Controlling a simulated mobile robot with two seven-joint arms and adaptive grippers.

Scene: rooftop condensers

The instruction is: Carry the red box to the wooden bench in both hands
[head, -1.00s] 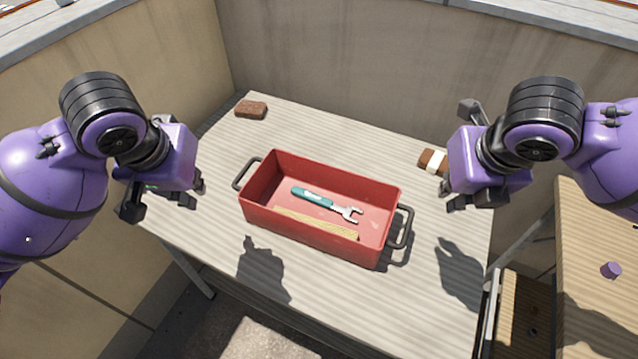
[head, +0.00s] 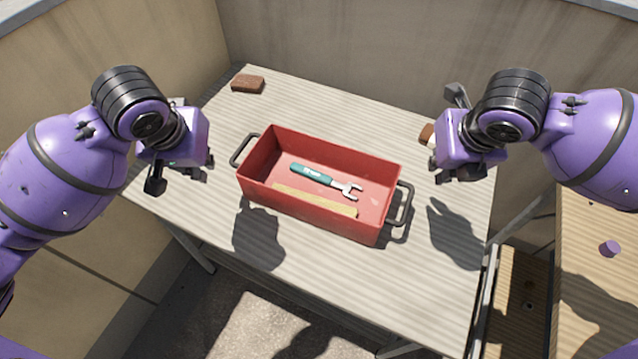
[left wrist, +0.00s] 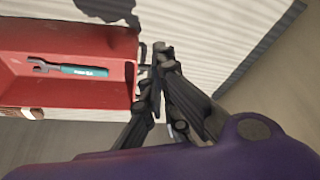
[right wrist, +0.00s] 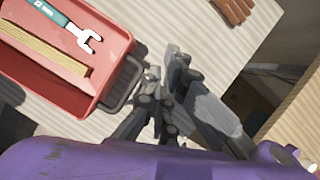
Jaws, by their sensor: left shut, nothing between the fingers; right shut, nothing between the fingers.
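The red box (head: 310,218) stands upright on a grey slatted table, with a dark handle at each end. A teal-handled wrench (head: 325,181) and a yellowish wooden strip (head: 313,200) lie inside. My left gripper (head: 178,174) is shut and empty, left of the left handle (head: 238,150). In the left wrist view its fingers (left wrist: 158,58) appear close to that handle. My right gripper (head: 458,173) is shut and empty, right of the right handle (head: 407,205). In the right wrist view its fingers (right wrist: 163,72) appear beside that handle. A wooden bench (head: 600,300) is partly visible at the right edge.
A brown brick (head: 248,84) lies at the table's back left corner. Another brown object (head: 427,134) is partly hidden behind my right gripper. A small purple cylinder (head: 610,249) stands on the wooden bench. Walls close off the back and left. The table's front is clear.

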